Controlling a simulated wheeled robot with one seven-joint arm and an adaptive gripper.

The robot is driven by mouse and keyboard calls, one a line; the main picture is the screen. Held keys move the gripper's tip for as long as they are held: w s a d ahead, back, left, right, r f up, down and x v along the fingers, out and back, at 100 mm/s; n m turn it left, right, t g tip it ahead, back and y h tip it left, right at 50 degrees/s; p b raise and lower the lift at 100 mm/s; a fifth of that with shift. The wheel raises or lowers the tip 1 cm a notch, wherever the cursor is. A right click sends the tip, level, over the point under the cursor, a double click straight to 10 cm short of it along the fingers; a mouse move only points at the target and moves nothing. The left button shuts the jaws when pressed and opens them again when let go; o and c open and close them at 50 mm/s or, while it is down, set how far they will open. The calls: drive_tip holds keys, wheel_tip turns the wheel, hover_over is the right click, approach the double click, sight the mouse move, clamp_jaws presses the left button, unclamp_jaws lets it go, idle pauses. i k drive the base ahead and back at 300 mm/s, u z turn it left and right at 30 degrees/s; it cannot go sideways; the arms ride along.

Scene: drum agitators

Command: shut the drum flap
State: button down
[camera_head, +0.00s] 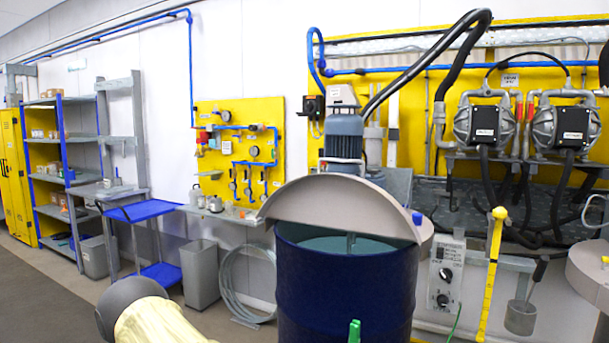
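The dark blue drum (345,290) stands in the middle foreground. Its flap (340,203), a beige half-disc, is raised and tilted up at the back of the opening. The front half of the drum's mouth is uncovered, and a teal liquid (345,245) with a thin shaft in it shows inside. A small blue knob (417,218) sits at the flap's right end. The agitator motor (344,140) stands behind the flap. A pale yellow, dark-capped part at the lower left looks like my arm. My gripper is not in view.
A green clip (354,332) is at the drum's front. A yellow rod (492,270) and a control box (445,275) are to the right. Another beige drum top (590,268) is at the right edge. A grey bin (199,275) and coiled hose (240,285) stand to the left.

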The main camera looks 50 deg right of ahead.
sight(339, 200)
drive_tip(key=u, duration=0.1)
drive_tip(key=k, duration=1.15)
drive_tip(key=z, duration=1.6)
drive_tip(key=i, duration=0.5)
drive_tip(key=u, duration=0.05)
